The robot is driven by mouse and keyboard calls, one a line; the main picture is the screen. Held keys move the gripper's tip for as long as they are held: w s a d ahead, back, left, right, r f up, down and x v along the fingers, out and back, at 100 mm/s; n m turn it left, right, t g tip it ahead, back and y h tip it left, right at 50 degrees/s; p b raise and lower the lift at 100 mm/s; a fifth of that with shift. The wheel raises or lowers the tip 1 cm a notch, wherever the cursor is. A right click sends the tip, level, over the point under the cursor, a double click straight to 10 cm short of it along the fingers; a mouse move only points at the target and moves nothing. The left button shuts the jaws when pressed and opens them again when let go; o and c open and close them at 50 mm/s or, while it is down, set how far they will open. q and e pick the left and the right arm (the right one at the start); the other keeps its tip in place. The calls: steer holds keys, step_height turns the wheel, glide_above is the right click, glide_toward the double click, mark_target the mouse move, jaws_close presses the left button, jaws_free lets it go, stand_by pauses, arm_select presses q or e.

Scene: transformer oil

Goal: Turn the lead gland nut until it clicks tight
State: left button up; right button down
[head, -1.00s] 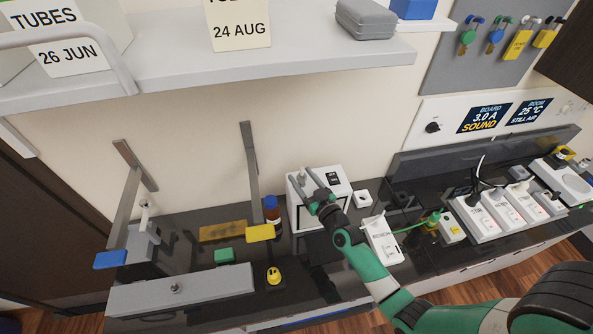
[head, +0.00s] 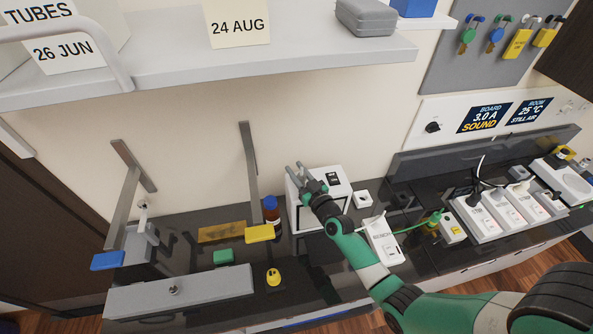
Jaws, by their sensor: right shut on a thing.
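My right gripper (head: 298,172) reaches from the lower right to the back left part of the top of a white box (head: 336,182) on the dark bench. Its two grey fingers point up and left in the picture, toward the wall. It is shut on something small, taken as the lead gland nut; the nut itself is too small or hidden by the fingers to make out. My wrist covers part of the box's top and front. My left gripper is not in view.
A brown bottle with a blue cap (head: 271,210) stands just left of the box. Power strips (head: 500,208) stand at right. A wall shelf (head: 215,60) overhangs the back. Yellow (head: 259,233) and green (head: 223,257) blocks lie left.

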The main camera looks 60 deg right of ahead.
steer(key=shift+d+r+m+g+h+p, duration=0.1)
steer(key=shift+r+m+g+h+p, duration=0.3)
steer(key=shift+p, duration=1.65)
steer(key=shift+d+r+m+g+h+p, duration=0.1)
steer(key=shift+m+g+h+p, duration=0.6)
steer(key=shift+p, duration=1.3)
steer(key=shift+s+d+f+m+g+h, duration=0.1)
steer(key=shift+f+m+g+h, duration=0.15)
steer(key=shift+m+g+h, duration=0.45)
steer(key=g, duration=0.1)
steer(key=m+h, duration=0.1)
steer(key=m+g+h, duration=0.1)
steer(key=shift+s+d+f+g+b, duration=0.15)
steer(key=shift+s+f+g+b, duration=0.1)
steer(key=shift+g+b, duration=0.05)
steer(key=shift+s+d+m+g+h+b, duration=0.1)
steer(key=shift+s+m+g+h+b, duration=0.15)
steer(key=shift+m+g+h+b, duration=0.65)
steer(key=shift+s+r+g, duration=0.1)
steer(key=shift+g, duration=0.5)
steer(key=c, duration=0.6)
jaws_free()
steer(key=shift+s, duration=0.1)
steer(key=shift+o, duration=0.2)
